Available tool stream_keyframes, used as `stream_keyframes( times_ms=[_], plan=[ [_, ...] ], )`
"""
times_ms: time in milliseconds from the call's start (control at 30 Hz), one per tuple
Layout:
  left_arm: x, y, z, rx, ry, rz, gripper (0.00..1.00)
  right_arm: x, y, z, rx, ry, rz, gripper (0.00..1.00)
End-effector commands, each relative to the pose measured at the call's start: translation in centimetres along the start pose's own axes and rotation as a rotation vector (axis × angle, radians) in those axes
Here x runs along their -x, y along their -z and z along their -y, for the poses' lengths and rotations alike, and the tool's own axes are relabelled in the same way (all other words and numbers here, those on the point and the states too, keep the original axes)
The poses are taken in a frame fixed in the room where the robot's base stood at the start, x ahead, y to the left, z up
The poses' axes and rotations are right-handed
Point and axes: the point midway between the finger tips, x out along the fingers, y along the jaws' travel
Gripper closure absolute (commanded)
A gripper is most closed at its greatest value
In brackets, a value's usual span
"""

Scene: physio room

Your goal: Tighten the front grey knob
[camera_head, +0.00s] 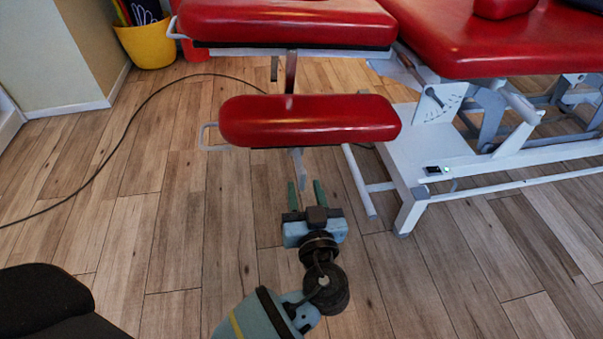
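A grey knob-like part (299,165) hangs below the front red pad (310,120) in the head view; its upper end is hidden by the pad. A similar grey part (274,69) shows under the rear red pad (285,22). My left gripper (306,187) points away from me, just on the near side of the front grey part. My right gripper is not in view.
The red treatment table (480,45) has a white frame (440,155) right of my gripper, with a leg near the floor. A white handle (212,137) sticks out left of the front pad. A black cable (130,140) crosses the floor. A yellow bucket (148,44) stands back left.

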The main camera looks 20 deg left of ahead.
Motion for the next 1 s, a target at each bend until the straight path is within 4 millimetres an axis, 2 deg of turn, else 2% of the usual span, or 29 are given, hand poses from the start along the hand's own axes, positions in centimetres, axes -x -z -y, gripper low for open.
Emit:
stream_keyframes(
  times_ms=[100,300,467,700,767,1000],
  plan=[
    [-2.0,-0.1,0.0,-0.002,0.001,-0.003,0.63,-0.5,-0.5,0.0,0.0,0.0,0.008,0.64],
    [-4.4,-0.1,0.0,-0.002,0.0,-0.001,0.63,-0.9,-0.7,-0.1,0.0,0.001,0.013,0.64],
    [-5.1,-0.1,0.0,-0.001,0.0,0.0,0.63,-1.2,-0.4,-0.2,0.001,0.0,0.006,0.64],
    [-5.2,-0.1,0.0,-0.001,-0.001,0.0,0.63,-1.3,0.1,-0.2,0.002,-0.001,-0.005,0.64],
    [-5.2,-0.1,0.0,-0.001,-0.001,0.0,0.68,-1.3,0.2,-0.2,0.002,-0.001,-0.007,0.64],
    [-5.2,-0.1,0.0,-0.001,-0.001,0.0,1.0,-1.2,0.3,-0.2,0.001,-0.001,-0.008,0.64]
  ],
)
